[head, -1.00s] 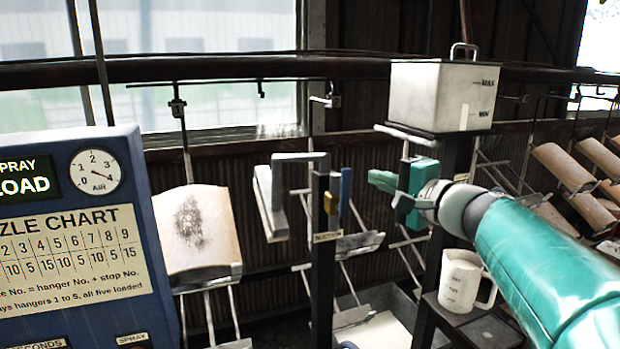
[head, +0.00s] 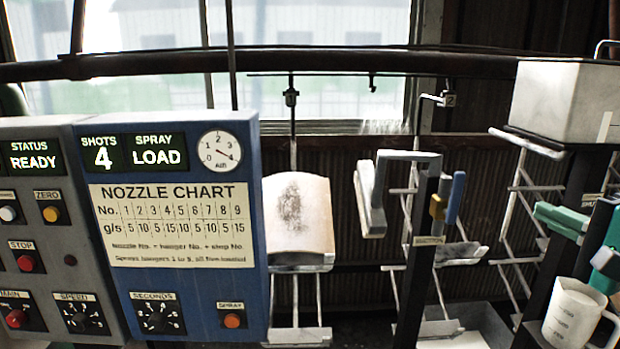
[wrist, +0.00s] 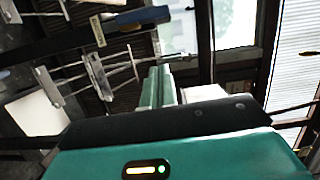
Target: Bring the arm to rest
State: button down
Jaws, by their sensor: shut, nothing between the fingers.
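My gripper (head: 548,215) shows at the right of the head view, its teal fingers pointing left in front of the dark post below the white tank. In the wrist view the two teal fingers (wrist: 157,86) lie side by side, closed, with nothing between them. The gripper is in the air and holds nothing. More of my teal arm is cut off by the right edge of the head view.
The control panel (head: 255,290) reads READY, shots 4, spray LOAD. A curved panel (head: 298,240) hangs from the rail (head: 330,65). A post with grey, yellow and blue handles (head: 410,270) stands mid-right. The white tank (head: 560,100) and measuring jug (head: 575,318) are near my gripper.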

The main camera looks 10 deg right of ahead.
jog(key=w+a+f+n+g+y, duration=0.2)
jog(key=a+f+n+g, duration=0.3)
jog(key=a, duration=0.4)
jog(key=w+a+f+n+g+y, duration=0.1)
jog(key=a+f+n+g, duration=0.2)
jog(key=a+f, duration=0.55)
jog(key=s+a+f+n+g+h, duration=0.4)
jog(key=a+f+n, duration=0.4)
jog(key=f, duration=0.2)
jog(key=shift+s+a+f+h, duration=0.3)
jog(key=shift+s+a+h, duration=0.1)
jog(key=shift+s, duration=0.35)
jog(key=shift+a+n, duration=0.1)
jog(key=shift+n, duration=0.2)
